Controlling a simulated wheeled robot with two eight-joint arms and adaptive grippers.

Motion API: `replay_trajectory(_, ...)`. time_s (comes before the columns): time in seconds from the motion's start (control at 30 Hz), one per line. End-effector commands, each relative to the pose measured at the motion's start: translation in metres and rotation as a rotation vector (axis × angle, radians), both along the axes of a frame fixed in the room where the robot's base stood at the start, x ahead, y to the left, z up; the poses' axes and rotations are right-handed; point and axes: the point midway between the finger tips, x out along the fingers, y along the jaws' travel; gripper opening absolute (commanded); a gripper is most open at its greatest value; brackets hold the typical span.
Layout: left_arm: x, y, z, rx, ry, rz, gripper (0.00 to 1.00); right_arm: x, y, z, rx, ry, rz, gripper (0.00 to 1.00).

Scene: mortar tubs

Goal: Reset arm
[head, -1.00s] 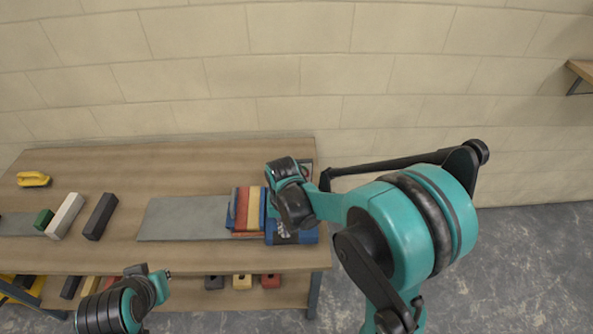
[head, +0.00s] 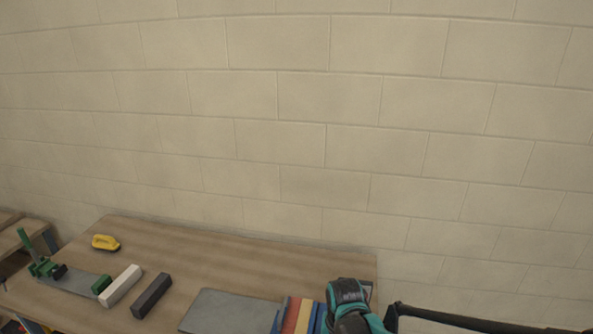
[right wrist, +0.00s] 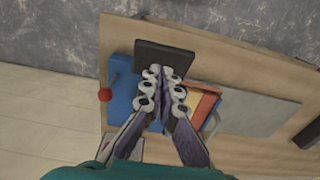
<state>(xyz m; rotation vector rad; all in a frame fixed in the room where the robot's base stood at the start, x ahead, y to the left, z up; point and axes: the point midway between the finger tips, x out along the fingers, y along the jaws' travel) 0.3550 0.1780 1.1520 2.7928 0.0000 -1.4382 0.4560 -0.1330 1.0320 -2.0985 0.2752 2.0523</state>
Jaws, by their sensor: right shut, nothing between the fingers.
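My right arm's wrist (head: 350,308) shows at the bottom of the head view, over the right end of the workbench; its fingers are hidden there. In the right wrist view my right gripper (right wrist: 163,74) is shut and empty. Its fingertips overlap a dark flat block (right wrist: 150,52) and a blue item (right wrist: 121,92) with a red ball knob (right wrist: 105,96). I cannot tell whether they touch. My left gripper is out of view.
The wooden workbench (head: 215,250) carries a yellow-handled tool (head: 105,242), a white block (head: 121,285), a dark block (head: 151,296), a green tool (head: 42,265), a grey sheet (head: 228,312) and a striped stack (head: 297,316). A block wall (head: 300,150) stands behind.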

Motion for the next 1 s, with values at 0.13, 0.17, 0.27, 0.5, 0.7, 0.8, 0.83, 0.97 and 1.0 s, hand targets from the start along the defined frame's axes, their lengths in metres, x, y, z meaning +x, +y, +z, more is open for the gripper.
replay_trajectory(0.13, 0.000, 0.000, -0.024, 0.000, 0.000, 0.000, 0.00, -0.015, -0.009, 0.009, 0.005, -0.091, 0.037, 0.00)
replay_trajectory(0.17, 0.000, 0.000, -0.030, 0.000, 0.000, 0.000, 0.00, -0.019, -0.011, 0.012, 0.005, -0.116, 0.049, 0.00)
replay_trajectory(0.27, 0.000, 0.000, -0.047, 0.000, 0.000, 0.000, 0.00, -0.034, -0.018, 0.019, 0.002, -0.205, 0.089, 0.00)
replay_trajectory(0.5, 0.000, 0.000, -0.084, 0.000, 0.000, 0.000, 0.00, -0.072, -0.034, 0.021, -0.031, -0.414, 0.179, 0.00)
replay_trajectory(0.7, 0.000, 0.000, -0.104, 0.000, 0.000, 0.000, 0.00, -0.095, -0.042, 0.013, -0.070, -0.543, 0.235, 0.00)
replay_trajectory(0.8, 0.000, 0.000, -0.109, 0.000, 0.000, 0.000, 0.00, -0.100, -0.044, 0.011, -0.083, -0.578, 0.251, 0.00)
replay_trajectory(0.83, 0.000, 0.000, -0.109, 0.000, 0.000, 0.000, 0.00, -0.100, -0.044, 0.011, -0.084, -0.584, 0.253, 0.00)
replay_trajectory(0.97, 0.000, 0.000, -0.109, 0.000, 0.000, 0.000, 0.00, -0.102, -0.045, 0.011, -0.090, -0.596, 0.259, 0.00)
replay_trajectory(1.0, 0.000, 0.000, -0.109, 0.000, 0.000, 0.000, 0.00, -0.102, -0.045, 0.012, -0.090, -0.596, 0.259, 0.00)
